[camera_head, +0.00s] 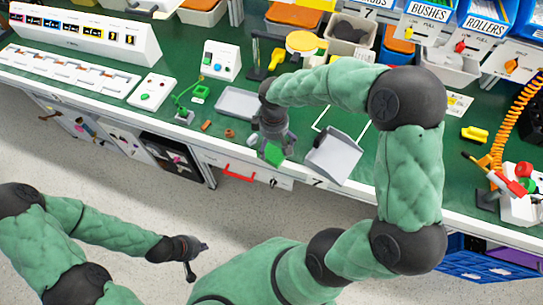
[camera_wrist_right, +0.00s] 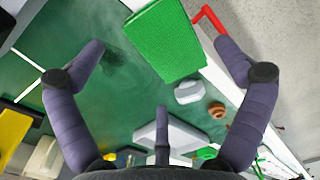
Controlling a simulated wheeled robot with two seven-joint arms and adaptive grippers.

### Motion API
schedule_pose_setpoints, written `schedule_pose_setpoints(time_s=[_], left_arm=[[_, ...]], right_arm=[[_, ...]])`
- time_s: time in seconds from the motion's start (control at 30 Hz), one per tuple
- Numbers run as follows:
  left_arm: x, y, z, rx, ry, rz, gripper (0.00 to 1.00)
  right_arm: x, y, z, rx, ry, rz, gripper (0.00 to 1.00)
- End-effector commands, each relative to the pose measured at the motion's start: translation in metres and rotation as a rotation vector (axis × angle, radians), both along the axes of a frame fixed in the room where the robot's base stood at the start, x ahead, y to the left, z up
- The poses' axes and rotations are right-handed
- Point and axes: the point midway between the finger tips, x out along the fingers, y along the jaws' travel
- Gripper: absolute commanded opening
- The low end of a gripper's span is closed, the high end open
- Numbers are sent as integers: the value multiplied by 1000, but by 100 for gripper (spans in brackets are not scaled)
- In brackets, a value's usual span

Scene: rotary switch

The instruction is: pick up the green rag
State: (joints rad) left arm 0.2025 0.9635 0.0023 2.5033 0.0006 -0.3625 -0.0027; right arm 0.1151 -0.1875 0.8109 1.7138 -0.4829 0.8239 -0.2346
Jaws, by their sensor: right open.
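The green rag (camera_wrist_right: 166,42) lies near the front edge of the green table, towards the white edge strip. In the head view only a small green patch of it (camera_head: 274,155) shows below my right gripper (camera_head: 271,143). In the right wrist view, my right gripper (camera_wrist_right: 158,46) is open, with its fingers on either side of the rag and nothing held between them. My left gripper (camera_head: 194,259) hangs over the floor in front of the bench, far from the rag; its jaw opening is not clear.
A grey tray (camera_head: 237,103) lies behind my right gripper, and a grey-white bin (camera_head: 335,155) stands to its right. Small brown rings (camera_head: 229,133) lie to the left. A red handle (camera_head: 239,173) sticks out below the table edge. Bins and boxes line the back.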

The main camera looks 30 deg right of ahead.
Motion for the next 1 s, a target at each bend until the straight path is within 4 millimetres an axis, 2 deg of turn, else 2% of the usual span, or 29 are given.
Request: schedule_pose_setpoints(time_s=[0.03,0.2,0.43,0.47,0.5,0.6,1.0], left_arm=[[0,0,-9,0,0,0,0],[0,0,-17,0,1,0,0],[0,0,-15,0,0,0,0],[0,0,-15,0,0,0,0],[0,0,-15,0,0,0,0],[0,0,-15,0,0,0,0],[0,0,-15,0,0,0,0]], right_arm=[[-2,0,-12,0,1,0,100],[-2,0,-31,0,1,0,100],[-1,0,-30,0,-1,0,100],[-1,0,-30,0,-1,0,94],[-1,0,-30,0,-1,0,83],[-2,0,-30,0,-1,0,57],[-2,0,-30,1,0,0,57]])
